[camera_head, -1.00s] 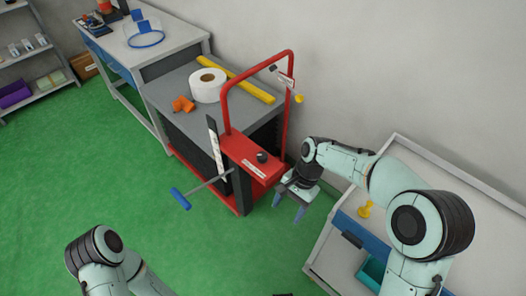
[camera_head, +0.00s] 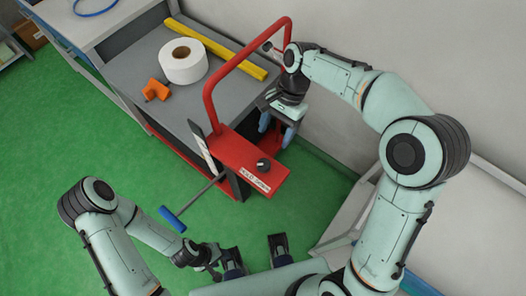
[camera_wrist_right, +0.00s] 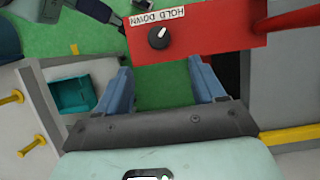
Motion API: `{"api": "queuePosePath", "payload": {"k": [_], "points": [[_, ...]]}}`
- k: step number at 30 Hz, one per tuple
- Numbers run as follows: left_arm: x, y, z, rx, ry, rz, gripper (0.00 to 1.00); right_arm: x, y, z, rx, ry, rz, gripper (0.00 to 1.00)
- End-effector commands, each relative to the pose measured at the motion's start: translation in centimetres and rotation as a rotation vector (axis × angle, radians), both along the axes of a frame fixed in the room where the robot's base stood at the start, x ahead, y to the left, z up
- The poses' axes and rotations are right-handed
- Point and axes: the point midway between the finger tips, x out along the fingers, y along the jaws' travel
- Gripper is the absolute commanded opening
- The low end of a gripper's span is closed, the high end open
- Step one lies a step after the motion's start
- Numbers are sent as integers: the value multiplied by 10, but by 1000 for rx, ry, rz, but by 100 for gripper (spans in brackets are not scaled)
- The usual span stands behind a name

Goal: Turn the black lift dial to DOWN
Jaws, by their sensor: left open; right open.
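The black lift dial (camera_head: 263,165) sits on the red panel (camera_head: 236,158) of the cart, next to a white label (camera_head: 254,180) reading HOLD DOWN. In the right wrist view the dial (camera_wrist_right: 158,37) shows a white pointer mark, and the label (camera_wrist_right: 158,18) appears upside down. My right gripper (camera_head: 277,130) is open and empty, with its fingers pointing down beside the red panel, just behind the dial in the head view and apart from it. My left gripper (camera_head: 255,253) is open and empty at the lower middle, in front of the cart and away from the dial.
The red handle frame (camera_head: 240,68) rises beside my right gripper. A blue-handled lever (camera_head: 173,219) sticks out from the cart's front. A white tape roll (camera_head: 183,64), orange part (camera_head: 156,90) and yellow bar (camera_head: 215,48) lie on the grey cart top. Green floor (camera_head: 60,160) is free at left.

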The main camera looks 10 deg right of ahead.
Motion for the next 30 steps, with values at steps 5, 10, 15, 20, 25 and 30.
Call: {"api": "queuePosePath", "payload": {"k": [5, 10, 15, 20, 25, 30], "points": [[-3, 0, -8, 0, 4, 1, 46, -10, 11, -35, -1, 6, 2, 69], [-4, 0, -14, 0, 6, 0, 46, -18, 21, -69, -1, 6, 1, 69], [-5, 0, -18, 0, 7, 0, 46, -25, 30, -95, -1, 4, 2, 69], [-6, 0, -19, 0, 7, 0, 46, -28, 35, -108, 0, 3, 1, 69], [-6, 0, -20, 0, 7, 0, 46, -29, 36, -112, 0, 1, 0, 69], [-6, 0, -20, 0, 7, 0, 46, -29, 36, -111, -1, 1, 0, 69]]}}
